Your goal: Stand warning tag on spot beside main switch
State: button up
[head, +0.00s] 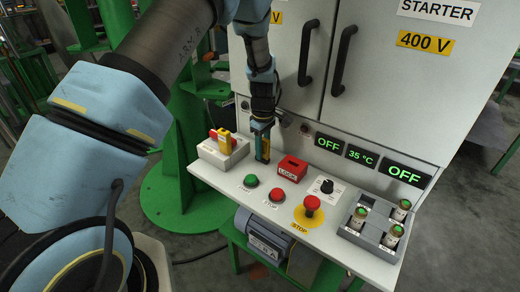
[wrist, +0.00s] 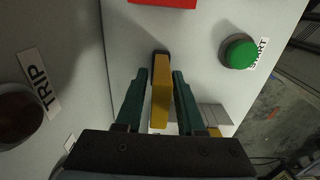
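The warning tag (wrist: 161,100) is a narrow yellow upright piece with a dark base, seen between my fingers in the wrist view. It stands on or very near the white panel ledge. My gripper (wrist: 160,75) points down around it, with a finger on each side and a thin gap showing at both. In the head view my gripper (head: 262,154) is low over the ledge, just right of the main switch (head: 223,143), a pale box with a red and yellow handle. My fingers mostly hide the tag there. The spot under it is hidden.
A red lock box (head: 292,168) stands close to the right of my gripper. The green start button (head: 250,181), red button (head: 277,195) and red stop knob (head: 311,205) line the ledge. A grey tray (head: 362,234) holds several cylinders. Cabinet doors rise behind.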

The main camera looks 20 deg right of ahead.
jog(key=shift+o, duration=0.7)
jog(key=shift+r, duration=0.1)
jog(key=shift+r+b, duration=0.7)
jog(key=shift+r, duration=3.15)
jog(key=shift+d, duration=0.15)
